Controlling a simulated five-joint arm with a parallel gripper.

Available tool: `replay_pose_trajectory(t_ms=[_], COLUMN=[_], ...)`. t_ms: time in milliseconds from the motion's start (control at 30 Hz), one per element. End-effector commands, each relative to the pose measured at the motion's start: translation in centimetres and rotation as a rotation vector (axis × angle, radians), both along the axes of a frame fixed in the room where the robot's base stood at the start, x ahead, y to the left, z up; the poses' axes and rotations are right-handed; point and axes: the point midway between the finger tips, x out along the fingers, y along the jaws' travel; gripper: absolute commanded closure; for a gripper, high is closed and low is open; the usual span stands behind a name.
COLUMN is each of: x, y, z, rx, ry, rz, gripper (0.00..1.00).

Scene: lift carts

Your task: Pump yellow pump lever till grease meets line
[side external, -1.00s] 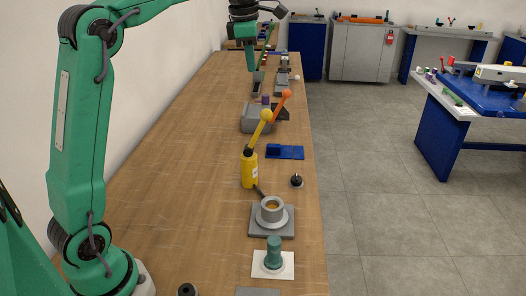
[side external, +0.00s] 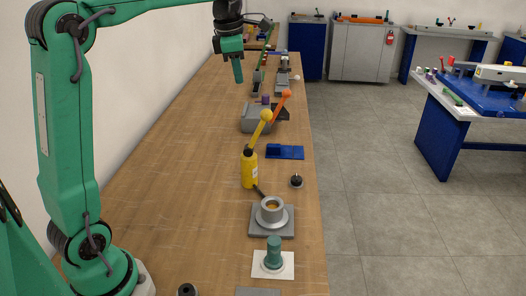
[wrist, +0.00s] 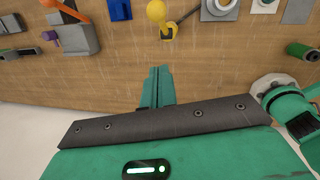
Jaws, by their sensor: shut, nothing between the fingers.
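The yellow pump (side external: 249,170) stands upright on the wooden bench in the side external view. Its yellow lever (side external: 261,130) slants up to the right and ends in a round knob; the knob also shows in the wrist view (wrist: 156,11). Its dark spout points at a grey round cup (side external: 271,209) on a square plate, with some orange-yellow grease inside. The grease line is too small to make out. My gripper (side external: 238,76) is shut and empty, high above the bench, above and left of the lever; its fingers show in the wrist view (wrist: 157,80).
An orange lever (side external: 281,107) on a grey block (side external: 256,118) stands behind the pump. A blue block (side external: 285,152), a small black knob (side external: 297,181) and a green peg (side external: 273,252) on a white plate are nearby. The bench left of the pump is clear.

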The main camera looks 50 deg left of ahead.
Motion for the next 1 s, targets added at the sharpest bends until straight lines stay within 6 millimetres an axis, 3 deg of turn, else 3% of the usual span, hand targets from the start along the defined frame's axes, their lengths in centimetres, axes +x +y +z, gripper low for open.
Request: replay_pose_trajectory(t_ms=[433, 700, 1000], x=[1.4, 3.6, 4.3], y=[-0.2, -1.5, -1.9], z=[-6.8, -8.4, -8.9], rx=[-0.002, -0.009, -0.01], ry=[0.002, -0.004, -0.007], rz=[-0.001, -0.004, -0.001], gripper=[1.0, 1.0, 1.0])
